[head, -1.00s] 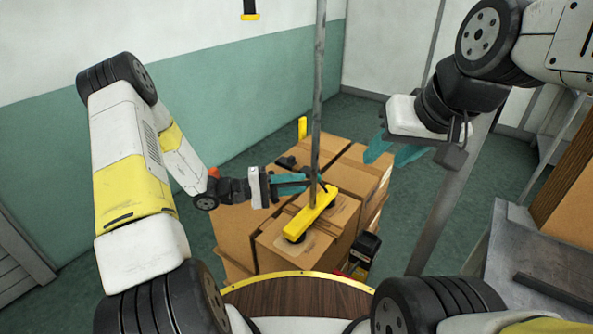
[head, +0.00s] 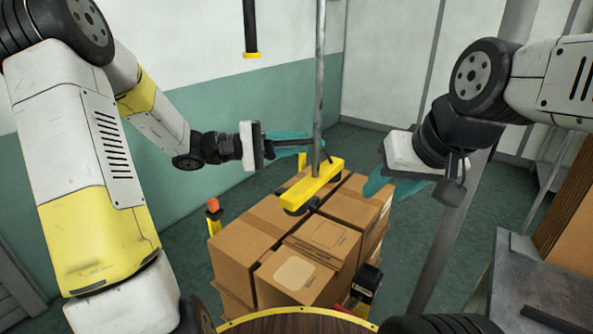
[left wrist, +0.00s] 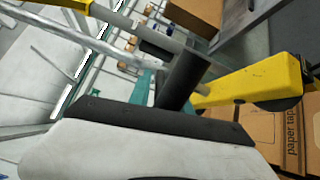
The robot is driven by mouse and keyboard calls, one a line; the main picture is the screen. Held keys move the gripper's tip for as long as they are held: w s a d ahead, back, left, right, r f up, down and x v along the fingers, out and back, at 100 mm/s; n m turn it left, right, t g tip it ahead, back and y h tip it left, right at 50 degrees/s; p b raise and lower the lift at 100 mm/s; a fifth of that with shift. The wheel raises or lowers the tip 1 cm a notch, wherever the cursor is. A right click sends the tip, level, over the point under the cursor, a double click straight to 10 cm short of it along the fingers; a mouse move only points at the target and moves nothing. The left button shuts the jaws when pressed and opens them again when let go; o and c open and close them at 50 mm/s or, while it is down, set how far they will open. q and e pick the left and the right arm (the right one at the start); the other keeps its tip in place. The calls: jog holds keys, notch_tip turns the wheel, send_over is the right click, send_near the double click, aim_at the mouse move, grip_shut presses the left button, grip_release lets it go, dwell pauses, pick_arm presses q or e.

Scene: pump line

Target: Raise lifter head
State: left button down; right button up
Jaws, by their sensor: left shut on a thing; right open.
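The lifter head, a yellow bar (head: 316,184) with dark suction cups below, hangs on a grey vertical tube (head: 319,80) above the cartons in the head view. In the left wrist view the yellow bar (left wrist: 255,85) is at the right. My left gripper (head: 305,142), with teal fingers, is shut on the lifter's dark handle (left wrist: 185,78), beside the tube. The fingers are mostly hidden in the wrist view. My right gripper (head: 378,186) is open and empty, to the right of the lifter head and apart from it.
Brown cartons (head: 235,250) are stacked below the lifter head. Pale round-cornered patches show on the near carton tops. A yellow post with a red top (head: 214,212) stands left of the stack. A grey bench (head: 535,280) is at the right, and a grey post rises near my right arm.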

pick_arm(q)
notch_tip(320, 180, up, 9)
jog(key=shift+f, duration=0.2)
dwell(0.3)
jog(key=c, duration=1.2)
grip_release()
jog(key=v, duration=0.7)
jog(key=shift+a, duration=0.45)
